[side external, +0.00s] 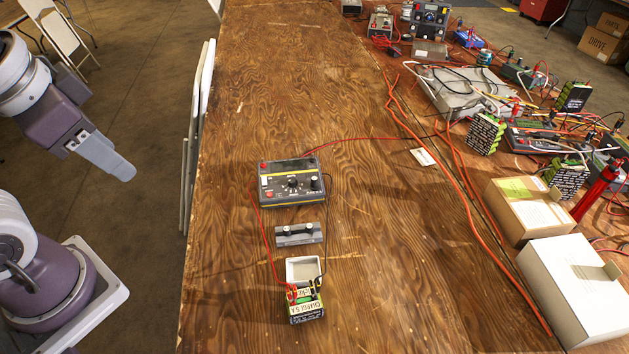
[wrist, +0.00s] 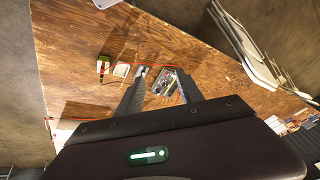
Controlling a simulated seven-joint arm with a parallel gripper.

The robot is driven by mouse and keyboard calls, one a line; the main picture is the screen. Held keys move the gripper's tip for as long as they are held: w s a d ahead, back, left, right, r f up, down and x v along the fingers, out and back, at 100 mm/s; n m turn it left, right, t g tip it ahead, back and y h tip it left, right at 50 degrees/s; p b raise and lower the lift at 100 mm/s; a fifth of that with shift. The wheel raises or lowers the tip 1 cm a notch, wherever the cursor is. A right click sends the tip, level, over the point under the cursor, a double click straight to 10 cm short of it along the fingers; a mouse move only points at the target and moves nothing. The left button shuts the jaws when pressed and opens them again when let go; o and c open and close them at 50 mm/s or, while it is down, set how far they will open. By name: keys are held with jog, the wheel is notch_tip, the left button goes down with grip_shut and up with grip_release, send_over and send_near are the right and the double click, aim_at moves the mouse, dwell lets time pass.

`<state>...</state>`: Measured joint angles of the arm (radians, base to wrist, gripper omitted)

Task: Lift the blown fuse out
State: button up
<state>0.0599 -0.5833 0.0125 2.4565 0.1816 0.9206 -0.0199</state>
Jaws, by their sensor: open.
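A grey fuse holder (side external: 299,234) with two small round posts lies on the wooden table, between the meter box and a white tray. The blown fuse is too small to tell apart on it. In the wrist view, the holder seems partly hidden behind the left finger. My gripper (side external: 121,171) hangs off the table's left side in the side view, well apart from the holder.
A dark meter box (side external: 291,182) with a dial stands behind the holder. A small white tray (side external: 302,270) and a green-and-black battery pack (side external: 306,308) with red and black leads stand in front. Cardboard boxes (side external: 530,208) and cables fill the right; the table's left strip is bare.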

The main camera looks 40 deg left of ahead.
aim_at(314, 179)
jog(key=w+a+f+m+g+y, duration=0.2)
jog(key=w+a+f+m+y, duration=0.3)
jog(key=w+a+m+y, duration=0.3)
jog(key=w+f+m+t+y, duration=0.2)
jog(key=w+f+m+t, duration=0.2)
jog(key=w+m, duration=0.55)
jog(key=w+d+f+m+t+h, duration=0.35)
jog(key=w+d+f+m, duration=0.35)
jog(key=f, duration=0.3)
jog(key=w+d+f+m+t+h, duration=0.35)
jog(key=w+d+f+m, duration=0.4)
jog(key=f, duration=0.25)
jog(key=shift+h, duration=0.4)
jog(key=x, duration=0.5)
jog(key=shift+w+d+f, duration=0.15)
jog(key=shift+d+f, duration=0.05)
jog(key=shift+f, duration=0.3)
jog(key=shift+w+a+f, duration=0.1)
jog(key=shift+w+f, duration=0.05)
jog(key=shift+w, duration=0.2)
grip_shut()
